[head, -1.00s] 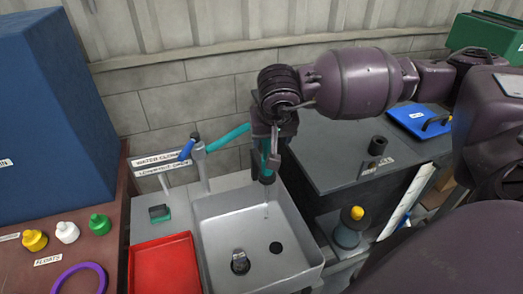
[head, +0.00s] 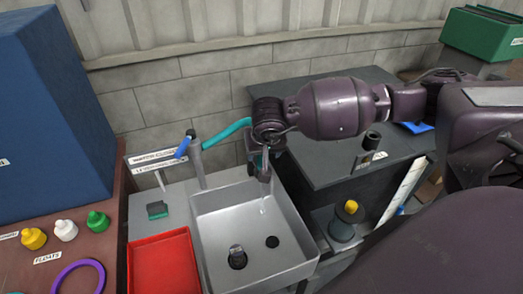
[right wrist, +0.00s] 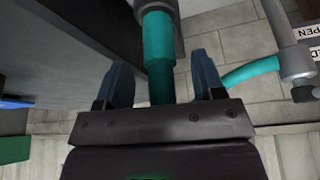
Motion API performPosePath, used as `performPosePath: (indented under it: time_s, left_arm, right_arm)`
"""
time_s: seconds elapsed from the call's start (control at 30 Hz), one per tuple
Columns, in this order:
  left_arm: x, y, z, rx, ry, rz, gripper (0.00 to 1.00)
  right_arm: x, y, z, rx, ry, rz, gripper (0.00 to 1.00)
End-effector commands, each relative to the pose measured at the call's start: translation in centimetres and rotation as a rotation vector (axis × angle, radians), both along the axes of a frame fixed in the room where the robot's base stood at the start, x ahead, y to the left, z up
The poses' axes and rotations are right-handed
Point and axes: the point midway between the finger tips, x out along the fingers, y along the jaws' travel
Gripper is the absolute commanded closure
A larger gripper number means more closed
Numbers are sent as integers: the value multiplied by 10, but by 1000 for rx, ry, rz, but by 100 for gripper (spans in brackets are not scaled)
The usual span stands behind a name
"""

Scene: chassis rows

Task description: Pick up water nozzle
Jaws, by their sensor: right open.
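The water nozzle (head: 264,174) hangs over the sink at the end of a teal hose (head: 226,133), with a thin pale streak below it. In the right wrist view the grey nozzle body (right wrist: 163,12) is at the top and its teal section (right wrist: 158,55) runs down between my fingers. My right gripper (right wrist: 162,75) is open, with one dark blue finger on each side of the teal part and gaps showing. In the head view my right gripper (head: 262,160) partly hides the nozzle and hose. My left gripper is out of view.
A red tray (head: 162,262) lies left; a dark counter (head: 318,150) stands right.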

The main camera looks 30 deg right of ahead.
Motion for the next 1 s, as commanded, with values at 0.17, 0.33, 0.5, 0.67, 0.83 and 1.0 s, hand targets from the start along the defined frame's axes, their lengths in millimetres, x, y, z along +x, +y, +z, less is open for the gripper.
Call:
performPosePath:
  time_s: [0.17,0.33,0.5,0.67,0.83,1.0]
  left_arm:
    - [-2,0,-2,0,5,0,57]
    - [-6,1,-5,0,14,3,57]
    - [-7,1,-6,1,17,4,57]
    - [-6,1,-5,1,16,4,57]
    - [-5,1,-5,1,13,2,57]
    - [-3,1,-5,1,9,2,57]
  right_arm:
    - [0,0,0,0,0,0,45]
    - [0,0,0,0,0,0,71]
    - [0,0,1,0,-1,0,95]
    - [0,0,1,0,-1,0,96]
    - [1,0,7,-1,-3,-1,96]
    - [1,0,32,-2,-6,1,96]
